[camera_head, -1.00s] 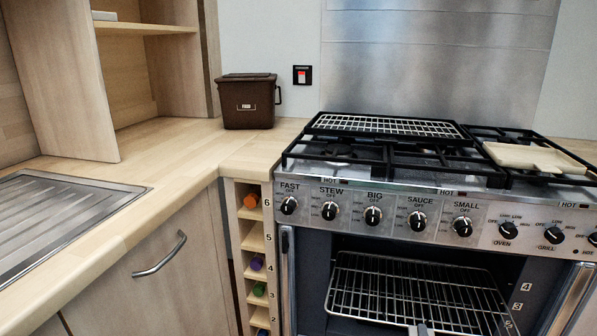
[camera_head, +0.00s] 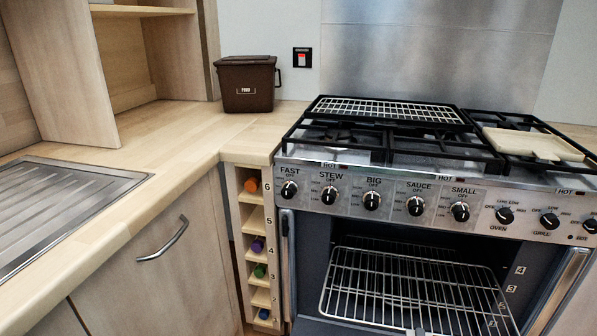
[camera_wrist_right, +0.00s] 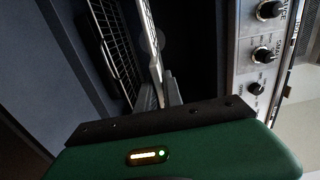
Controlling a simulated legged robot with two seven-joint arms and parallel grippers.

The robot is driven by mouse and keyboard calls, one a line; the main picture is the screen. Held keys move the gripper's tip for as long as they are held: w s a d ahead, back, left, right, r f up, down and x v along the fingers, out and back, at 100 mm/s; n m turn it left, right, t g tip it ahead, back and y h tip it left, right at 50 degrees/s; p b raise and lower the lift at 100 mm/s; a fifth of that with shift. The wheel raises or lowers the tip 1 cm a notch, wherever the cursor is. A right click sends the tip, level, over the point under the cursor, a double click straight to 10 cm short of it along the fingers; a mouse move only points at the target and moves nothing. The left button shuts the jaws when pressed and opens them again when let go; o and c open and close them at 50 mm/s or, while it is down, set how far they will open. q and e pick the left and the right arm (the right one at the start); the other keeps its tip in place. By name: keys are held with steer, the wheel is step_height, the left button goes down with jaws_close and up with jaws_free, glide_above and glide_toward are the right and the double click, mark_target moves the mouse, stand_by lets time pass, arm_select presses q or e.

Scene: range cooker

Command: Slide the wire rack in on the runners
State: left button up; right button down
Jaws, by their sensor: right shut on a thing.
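The silver wire rack (camera_head: 405,285) lies across the open oven mouth in the head view, its front edge near the bottom of the picture. My right gripper (camera_head: 420,332) shows only as a small grey tip at the rack's front. In the right wrist view my right gripper (camera_wrist_right: 162,92) is shut on the wire rack (camera_wrist_right: 146,35), gripping its bright front bar. The oven (camera_head: 305,255) has dark side walls; the numbers 3 and 4 show on its right. I cannot tell whether the rack's sides sit on the runners. My left gripper is out of view.
The control panel (camera_head: 410,205) with several knobs runs above the opening. Vertical handles (camera_head: 287,250) flank it. A bottle rack (camera_head: 257,245) stands to the left.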

steer(key=v, duration=1.1)
steer(key=shift+s, duration=0.35)
